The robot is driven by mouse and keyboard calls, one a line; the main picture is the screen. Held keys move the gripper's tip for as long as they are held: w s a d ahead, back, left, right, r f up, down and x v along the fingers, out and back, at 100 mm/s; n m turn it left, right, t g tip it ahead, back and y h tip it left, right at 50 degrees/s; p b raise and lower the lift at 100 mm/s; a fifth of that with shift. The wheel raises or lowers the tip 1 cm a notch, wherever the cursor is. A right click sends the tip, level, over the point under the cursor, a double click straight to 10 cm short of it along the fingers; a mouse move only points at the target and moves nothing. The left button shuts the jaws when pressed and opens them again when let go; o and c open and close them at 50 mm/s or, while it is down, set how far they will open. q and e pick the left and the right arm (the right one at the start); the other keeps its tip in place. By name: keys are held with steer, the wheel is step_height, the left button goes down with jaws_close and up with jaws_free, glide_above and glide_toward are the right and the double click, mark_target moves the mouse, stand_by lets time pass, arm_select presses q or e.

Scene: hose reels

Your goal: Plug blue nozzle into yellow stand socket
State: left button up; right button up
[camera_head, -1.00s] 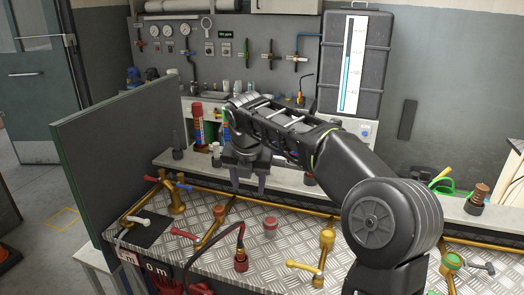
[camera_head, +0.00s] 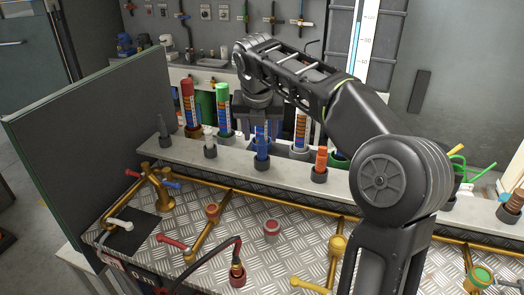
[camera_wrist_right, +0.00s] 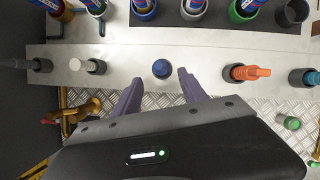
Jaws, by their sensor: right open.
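The blue nozzle (camera_head: 262,143) stands upright in a dark holder on the grey shelf. My right gripper (camera_head: 262,118) is open above it, fingers pointing down. In the right wrist view the blue nozzle (camera_wrist_right: 160,68) shows as a round top just ahead of the gap between the purple fingertips (camera_wrist_right: 158,86), with nothing held. On the metal bench, a brass-coloured stand with a yellow-olive top (camera_head: 338,243) may be the yellow stand socket; I cannot see its opening. My left gripper is not in view.
An orange nozzle (camera_head: 321,160) and a white one (camera_head: 209,138) stand on the shelf beside the blue one. Red (camera_head: 189,100) and green (camera_head: 223,105) tubes stand behind. A dark panel (camera_head: 100,130) rises at left. A red-capped piece (camera_head: 272,229) is on the bench.

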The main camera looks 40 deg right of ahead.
mark_target(262, 143)
steer(key=shift+x, duration=1)
steer(key=p+x, duration=0.1)
steer(key=x, duration=0.4)
steer(key=shift+d+f, duration=0.15)
steer(key=shift+c, duration=0.2)
jaws_close()
